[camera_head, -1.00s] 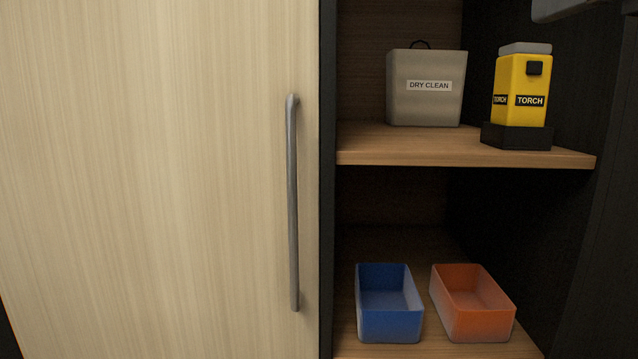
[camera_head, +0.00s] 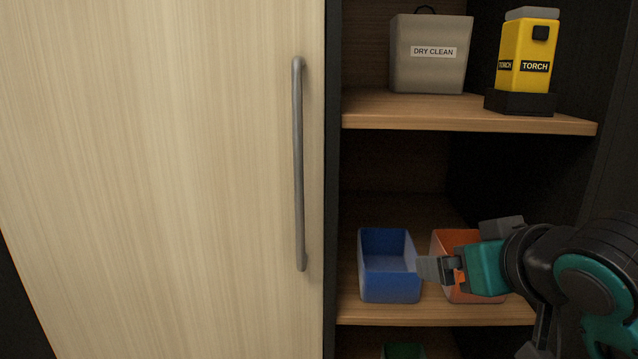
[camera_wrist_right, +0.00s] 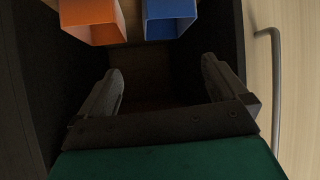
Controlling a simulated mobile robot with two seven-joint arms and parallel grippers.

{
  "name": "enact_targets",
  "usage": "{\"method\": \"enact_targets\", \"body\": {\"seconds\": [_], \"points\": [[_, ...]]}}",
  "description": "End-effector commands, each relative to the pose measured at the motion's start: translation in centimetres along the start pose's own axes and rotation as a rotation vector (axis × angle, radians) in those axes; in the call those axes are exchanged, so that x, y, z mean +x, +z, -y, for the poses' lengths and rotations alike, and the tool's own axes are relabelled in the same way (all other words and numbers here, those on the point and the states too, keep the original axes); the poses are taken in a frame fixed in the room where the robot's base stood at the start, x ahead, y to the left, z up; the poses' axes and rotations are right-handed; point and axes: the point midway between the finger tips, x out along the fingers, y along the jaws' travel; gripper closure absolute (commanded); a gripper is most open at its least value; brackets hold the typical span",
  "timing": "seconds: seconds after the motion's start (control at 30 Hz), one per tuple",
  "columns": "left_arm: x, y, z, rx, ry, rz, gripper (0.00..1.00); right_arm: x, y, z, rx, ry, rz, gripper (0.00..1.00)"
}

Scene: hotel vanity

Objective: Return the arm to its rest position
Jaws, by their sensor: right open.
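My right arm comes in from the right in the head view. Its gripper (camera_head: 432,268) is in front of the lower shelf, overlapping the right edge of the blue bin and covering much of the orange bin. In the right wrist view the right gripper (camera_wrist_right: 162,85) has its two fingers spread wide with nothing between them. My left gripper is not in view.
A blue bin (camera_head: 388,285) and an orange bin (camera_head: 452,238) stand on the lower shelf (camera_head: 430,314). A grey DRY CLEAN box (camera_head: 430,75) and a yellow torch (camera_head: 526,45) in a black base stand on the upper shelf (camera_head: 420,108). A pale door with a handle (camera_head: 299,165) fills the left.

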Motion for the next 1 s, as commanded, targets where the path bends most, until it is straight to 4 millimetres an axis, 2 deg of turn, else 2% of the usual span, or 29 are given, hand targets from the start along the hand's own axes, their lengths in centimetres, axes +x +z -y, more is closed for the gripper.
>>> {"method": "enact_targets", "body": {"seconds": [0.03, 0.2, 0.3, 0.47, 0.6, 0.9, 1.0], "points": [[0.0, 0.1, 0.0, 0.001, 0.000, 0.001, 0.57, 1.0, 2.6, 0.4, 0.007, -0.014, 0.050, 0.00], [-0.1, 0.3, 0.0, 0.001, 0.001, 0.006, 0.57, 2.8, 10.0, 1.2, 0.015, -0.033, 0.181, 0.00], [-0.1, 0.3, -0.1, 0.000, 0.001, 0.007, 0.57, 3.2, 14.6, 1.7, 0.020, -0.038, 0.261, 0.00], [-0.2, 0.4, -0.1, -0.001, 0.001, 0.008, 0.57, 2.7, 22.0, 2.2, 0.025, -0.037, 0.396, 0.00], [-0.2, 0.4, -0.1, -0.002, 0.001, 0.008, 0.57, 1.3, 27.7, 2.6, 0.024, -0.030, 0.506, 0.00], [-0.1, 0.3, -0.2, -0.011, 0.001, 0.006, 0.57, -2.9, 36.6, 3.0, 0.009, -0.011, 0.701, 0.00], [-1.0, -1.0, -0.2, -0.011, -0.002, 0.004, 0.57, -1.6, 35.3, 3.0, 0.001, -0.013, 0.626, 0.00]]}}
